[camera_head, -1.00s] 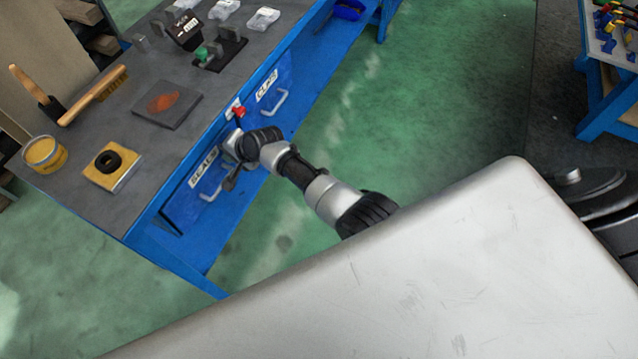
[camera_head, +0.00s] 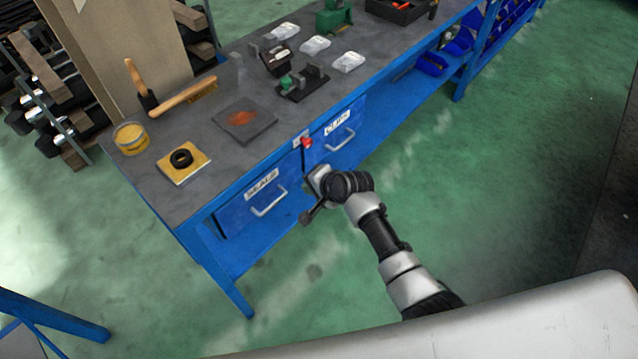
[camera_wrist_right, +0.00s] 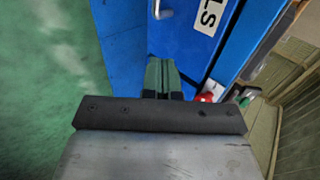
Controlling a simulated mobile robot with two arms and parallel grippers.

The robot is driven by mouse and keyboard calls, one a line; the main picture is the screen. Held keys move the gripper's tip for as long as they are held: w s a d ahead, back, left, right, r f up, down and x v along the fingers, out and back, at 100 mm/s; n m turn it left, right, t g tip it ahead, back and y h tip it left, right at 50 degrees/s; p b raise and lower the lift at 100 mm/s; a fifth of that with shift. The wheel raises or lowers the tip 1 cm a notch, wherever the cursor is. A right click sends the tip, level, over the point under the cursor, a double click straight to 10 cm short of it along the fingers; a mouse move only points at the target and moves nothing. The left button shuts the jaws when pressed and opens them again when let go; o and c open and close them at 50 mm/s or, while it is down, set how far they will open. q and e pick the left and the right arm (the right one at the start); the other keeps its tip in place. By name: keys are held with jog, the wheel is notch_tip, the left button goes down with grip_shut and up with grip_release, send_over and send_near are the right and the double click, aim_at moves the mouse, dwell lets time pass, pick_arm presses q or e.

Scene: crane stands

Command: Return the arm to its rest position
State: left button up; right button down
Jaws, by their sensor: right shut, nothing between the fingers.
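My right arm (camera_head: 380,235) reaches from the lower right toward the front of the blue workbench (camera_head: 225,270). My right gripper (camera_head: 308,217) is in front of the bench, near the drawer labelled SEALS (camera_head: 238,214), and holds nothing. In the right wrist view the fingers (camera_wrist_right: 163,75) are together, with the blue bench front and part of a drawer label beyond them. I cannot tell whether the gripper touches the bench. My left gripper is not in view.
The bench top carries a yellow tin (camera_head: 131,138), a brush (camera_head: 184,96), a yellow pad with a black ring (camera_head: 182,160), a dark plate (camera_head: 244,120) and clear packs (camera_head: 348,62). A red switch (camera_head: 307,142) is on the bench front. Green floor (camera_head: 480,190) is clear at right.

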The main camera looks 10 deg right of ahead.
jog(key=v, duration=0.3)
jog(key=shift+s+d+r, duration=0.15)
jog(key=shift+s+d, duration=0.05)
jog(key=shift+s, duration=0.05)
jog(key=s+d+f+n+g+h, duration=0.1)
jog(key=s+d+f+n+h, duration=0.15)
jog(key=s+f, duration=0.7)
jog(key=s+d+f+n+g+h, duration=0.15)
jog(key=s+d+f, duration=0.35)
jog(key=f, duration=0.8)
jog(key=s+d+f+n+g, duration=0.1)
jog(key=s+d+f+n, duration=0.1)
jog(key=s, duration=0.9)
jog(key=s+d+f+n+g+h, duration=0.1)
jog(key=s+d+f+n, duration=0.2)
jog(key=s+f, duration=0.3)
jog(key=s+d+f+n+g, duration=0.2)
jog(key=s+f+n, duration=0.2)
jog(key=s, duration=1.1)
jog(key=shift+s+d+f+h, duration=0.15)
jog(key=shift+s+f+h, duration=0.2)
jog(key=shift+f, duration=0.25)
